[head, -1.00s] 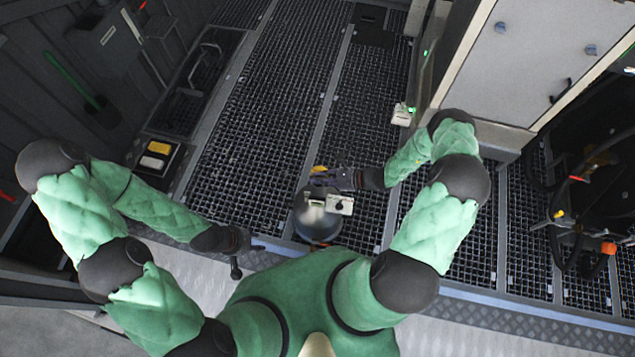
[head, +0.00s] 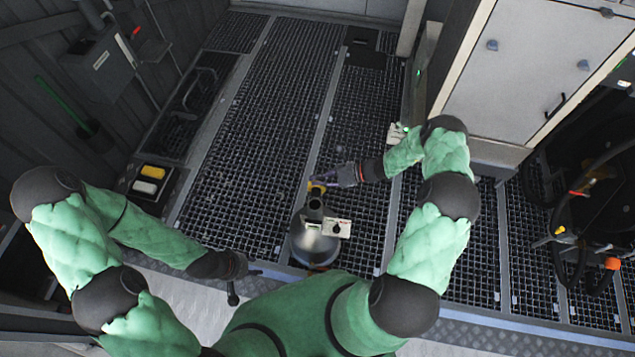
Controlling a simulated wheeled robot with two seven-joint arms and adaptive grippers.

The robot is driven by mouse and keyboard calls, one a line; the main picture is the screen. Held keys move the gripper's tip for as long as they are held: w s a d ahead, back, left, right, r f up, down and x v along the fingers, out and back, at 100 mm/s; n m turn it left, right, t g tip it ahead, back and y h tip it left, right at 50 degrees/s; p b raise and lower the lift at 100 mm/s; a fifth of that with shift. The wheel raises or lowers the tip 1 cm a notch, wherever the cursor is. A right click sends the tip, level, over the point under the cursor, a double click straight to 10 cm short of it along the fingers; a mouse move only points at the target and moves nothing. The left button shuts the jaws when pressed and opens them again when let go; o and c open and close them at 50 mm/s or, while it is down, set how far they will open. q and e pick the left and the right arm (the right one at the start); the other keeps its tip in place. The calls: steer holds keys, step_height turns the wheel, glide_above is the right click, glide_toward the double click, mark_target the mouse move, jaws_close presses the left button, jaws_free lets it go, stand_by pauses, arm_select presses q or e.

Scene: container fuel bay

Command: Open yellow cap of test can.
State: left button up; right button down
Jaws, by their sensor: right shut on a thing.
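The test can (head: 314,243) is a metal, cone-shaped can standing on the floor grating in front of me, with a white label plate on its right side. Its narrow neck and dark opening show at the top. The yellow cap (head: 317,185) is at the far side of the neck, by the fingertips of my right gripper (head: 328,178). My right gripper reaches in from the right and is shut on the yellow cap, its fingers partly hiding it. My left gripper (head: 241,279) is low at the left, away from the can; its finger opening is not clear.
A grey cabinet (head: 517,70) stands at the back right, with dark hoses (head: 580,200) beside it. A tray with a yellow and a white block (head: 152,177) lies at the left. A green-handled tool (head: 62,105) leans at the left wall. The middle grating is clear.

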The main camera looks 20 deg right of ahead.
steer(key=shift+w+d+f, duration=0.15)
steer(key=shift+w, duration=0.1)
stand_by(0.4)
steer(key=c, duration=1.3)
jaws_free()
steer(key=shift+c, duration=0.2)
steer(key=shift+d, duration=0.1)
steer(key=v, duration=1.2)
